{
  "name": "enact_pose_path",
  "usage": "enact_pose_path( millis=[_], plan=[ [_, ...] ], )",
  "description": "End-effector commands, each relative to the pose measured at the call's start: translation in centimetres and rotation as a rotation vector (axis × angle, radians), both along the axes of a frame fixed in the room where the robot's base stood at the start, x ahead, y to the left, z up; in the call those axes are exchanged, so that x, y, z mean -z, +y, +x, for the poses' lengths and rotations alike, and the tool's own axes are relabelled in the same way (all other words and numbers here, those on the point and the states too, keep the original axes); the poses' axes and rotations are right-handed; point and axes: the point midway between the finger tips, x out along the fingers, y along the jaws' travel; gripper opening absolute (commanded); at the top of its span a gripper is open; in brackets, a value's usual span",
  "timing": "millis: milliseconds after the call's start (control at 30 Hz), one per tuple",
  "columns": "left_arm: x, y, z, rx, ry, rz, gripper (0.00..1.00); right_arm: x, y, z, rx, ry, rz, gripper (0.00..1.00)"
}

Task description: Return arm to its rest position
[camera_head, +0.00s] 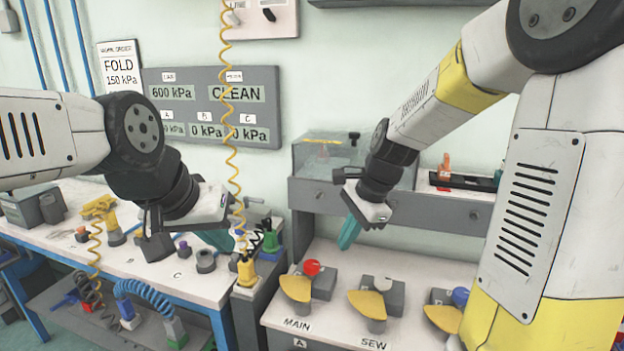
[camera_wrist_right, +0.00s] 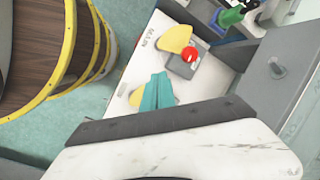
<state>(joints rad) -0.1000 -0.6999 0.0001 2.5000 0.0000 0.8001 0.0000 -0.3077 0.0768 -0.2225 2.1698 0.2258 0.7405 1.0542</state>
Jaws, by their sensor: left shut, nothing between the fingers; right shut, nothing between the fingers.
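My left gripper (camera_head: 218,238) hangs over the left bench, to the left of the yellow coiled hose. Its teal fingers are shut with nothing between them. My right gripper (camera_head: 348,233) hangs above the right bench, over the MAIN and SEW stations, with its teal fingers shut and empty. In the right wrist view its fingers (camera_wrist_right: 158,93) are together and cover part of a yellow paddle. My right arm comes in from the right edge and my left arm from the left edge. Neither gripper visibly touches anything.
The right bench (camera_head: 278,317) carries yellow paddles with red (camera_head: 312,267), white (camera_head: 383,283) and blue (camera_head: 461,297) knobs. The left bench holds coiled hoses and fittings. A grey panel (camera_head: 262,80) hangs behind. A wooden barrel (camera_wrist_right: 40,45) stands beside the bench.

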Motion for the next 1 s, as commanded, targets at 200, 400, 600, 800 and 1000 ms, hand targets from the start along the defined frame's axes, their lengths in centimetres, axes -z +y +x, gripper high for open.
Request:
enact_pose_path(
  millis=[200,400,600,800,1000],
  plan=[
    [0.0,0.0,0.0,0.0,0.0,0.0,0.0,-6.5,-2.8,-6.1,-0.424,-0.296,-0.107,0.0],
    [0.0,0.0,0.0,0.0,0.0,0.0,0.0,-9.4,-4.9,-11.5,-0.777,-0.515,-0.305,0.0],
    [0.0,0.0,0.0,0.0,0.0,0.0,0.0,-10.2,-6.1,-14.5,-0.986,-0.612,-0.461,0.0],
    [0.0,0.0,0.0,0.0,0.0,0.0,0.0,-10.2,-6.3,-15.1,-1.032,-0.627,-0.497,0.0],
    [0.0,0.0,0.0,0.0,0.0,0.0,0.0,-10.2,-6.3,-15.1,-1.032,-0.627,-0.497,0.0]
  ],
)
